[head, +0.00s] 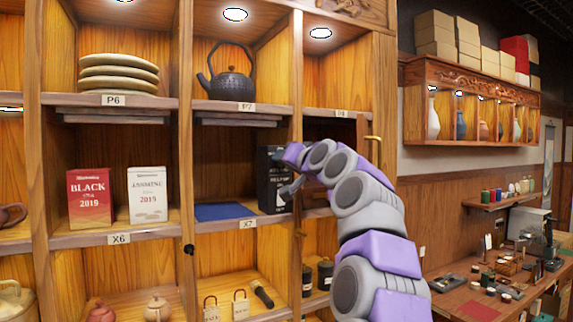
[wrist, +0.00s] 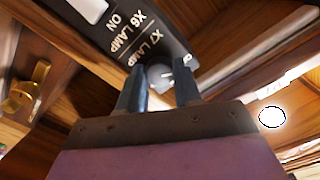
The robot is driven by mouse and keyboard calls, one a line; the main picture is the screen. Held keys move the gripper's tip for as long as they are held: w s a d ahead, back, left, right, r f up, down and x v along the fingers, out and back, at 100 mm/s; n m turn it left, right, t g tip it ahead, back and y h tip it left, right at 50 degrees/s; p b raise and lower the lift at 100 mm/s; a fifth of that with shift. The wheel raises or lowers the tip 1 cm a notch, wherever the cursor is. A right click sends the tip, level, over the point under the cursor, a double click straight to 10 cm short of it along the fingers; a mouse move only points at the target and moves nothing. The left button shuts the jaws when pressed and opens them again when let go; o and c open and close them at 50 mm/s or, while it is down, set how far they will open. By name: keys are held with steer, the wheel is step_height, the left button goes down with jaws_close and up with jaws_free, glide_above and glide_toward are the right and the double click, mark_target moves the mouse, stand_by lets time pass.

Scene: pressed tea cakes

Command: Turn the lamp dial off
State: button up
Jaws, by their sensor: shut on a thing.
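A black lamp control box (head: 273,182) stands at the right side of compartment X7 in the head view. In the wrist view the box (wrist: 118,28) shows white lettering reading "X6 LAMP", "ON" and "X7 LAMP". A round grey dial (wrist: 158,76) with a small white mark sits by the X7 label. My gripper (wrist: 160,73) has its two dark fingers on either side of this dial and is shut on it. In the head view my gripper (head: 287,172) is at the box front; the dial is hidden there.
A blue mat (head: 222,211) lies in X7. Red (head: 89,198) and white (head: 147,194) tea boxes stand in X6. A kettle (head: 232,86) sits on the shelf above. A brass handle (head: 373,138) stands out from a wooden door just right of my gripper.

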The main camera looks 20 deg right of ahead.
stand_by(0.4)
steer(key=o, duration=0.7)
steer(key=shift+w, duration=0.1)
steer(key=shift+o, duration=0.9)
steer(key=shift+w+d+f, duration=0.1)
steer(key=shift+w, duration=0.05)
steer(key=shift+o, duration=0.8)
steer(key=shift+s+d, duration=0.1)
steer(key=shift+s, duration=0.15)
steer(key=s+b, duration=0.1)
steer(key=s, duration=1.6)
steer(key=shift+d, duration=0.15)
